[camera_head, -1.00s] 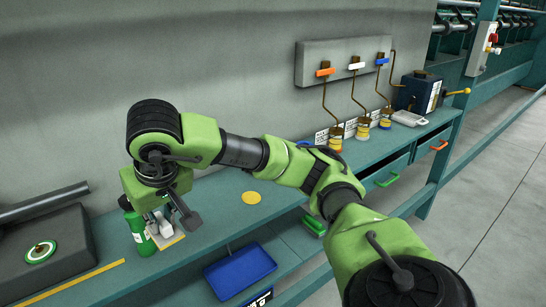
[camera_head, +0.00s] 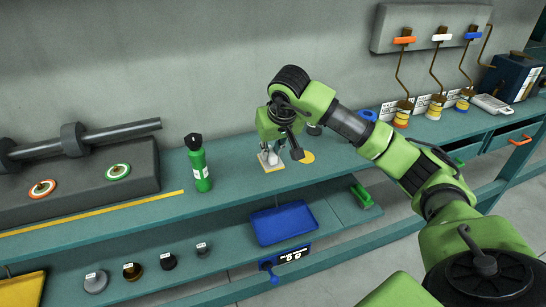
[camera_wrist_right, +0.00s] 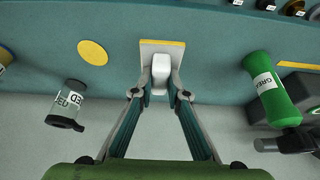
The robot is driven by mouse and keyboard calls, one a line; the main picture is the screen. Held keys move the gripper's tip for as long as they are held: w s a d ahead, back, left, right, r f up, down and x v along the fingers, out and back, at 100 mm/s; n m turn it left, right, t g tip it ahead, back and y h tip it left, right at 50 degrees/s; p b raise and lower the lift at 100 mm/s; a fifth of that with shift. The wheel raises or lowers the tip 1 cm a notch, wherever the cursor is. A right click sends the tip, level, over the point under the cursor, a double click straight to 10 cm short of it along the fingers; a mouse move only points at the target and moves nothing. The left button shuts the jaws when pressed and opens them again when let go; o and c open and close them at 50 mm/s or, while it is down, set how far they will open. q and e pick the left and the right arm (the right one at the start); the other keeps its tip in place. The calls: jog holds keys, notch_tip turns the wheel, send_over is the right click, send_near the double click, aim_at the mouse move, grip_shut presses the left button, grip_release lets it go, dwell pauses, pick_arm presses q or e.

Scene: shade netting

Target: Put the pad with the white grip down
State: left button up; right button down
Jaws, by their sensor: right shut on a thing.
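The pad with the white grip is a flat pale plate with a yellow edge (camera_head: 270,160). It shows in the right wrist view (camera_wrist_right: 148,52) with the white grip (camera_wrist_right: 161,68) standing up from it. My right gripper (camera_head: 273,147) is shut on the white grip, its fingertips (camera_wrist_right: 160,93) at either side of it. The pad is over or on the green bench shelf (camera_head: 228,178); I cannot tell if it touches. A yellow disc (camera_head: 308,157) lies on the shelf just right of the pad, apart from it in the wrist view (camera_wrist_right: 92,52). My left gripper is not in view.
A green bottle (camera_head: 199,165) stands left of the pad. A labelled jar (camera_wrist_right: 68,105) shows beyond the disc in the wrist view. A blue tray (camera_head: 283,224) sits lower down. A grey block with two round discs (camera_head: 80,182) is at left. Shelf between bottle and pad is clear.

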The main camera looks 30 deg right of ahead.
aim_at(272, 160)
jog(key=shift+w+d+f, duration=0.35)
jog(key=shift+w+f, duration=0.05)
jog(key=shift+f, duration=0.2)
jog(key=shift+w+d+f+p, duration=0.15)
jog(key=shift+f+p, duration=0.4)
jog(key=shift+f, duration=0.45)
jog(key=shift+w+d+f+p, duration=0.1)
jog(key=shift+f+p, duration=0.45)
jog(key=shift+f, duration=0.4)
jog(key=shift+f, duration=0.2)
jog(key=c, duration=2)
grip_release()
jog(key=shift+r, duration=0.3)
jog(key=b+v, duration=0.2)
jog(key=v, duration=0.8)
jog(key=shift+s+a+r, duration=0.1)
jog(key=shift+s+r, duration=0.05)
jog(key=shift+r, duration=0.1)
jog(key=shift+s+r, duration=0.3)
jog(key=shift+r, duration=0.2)
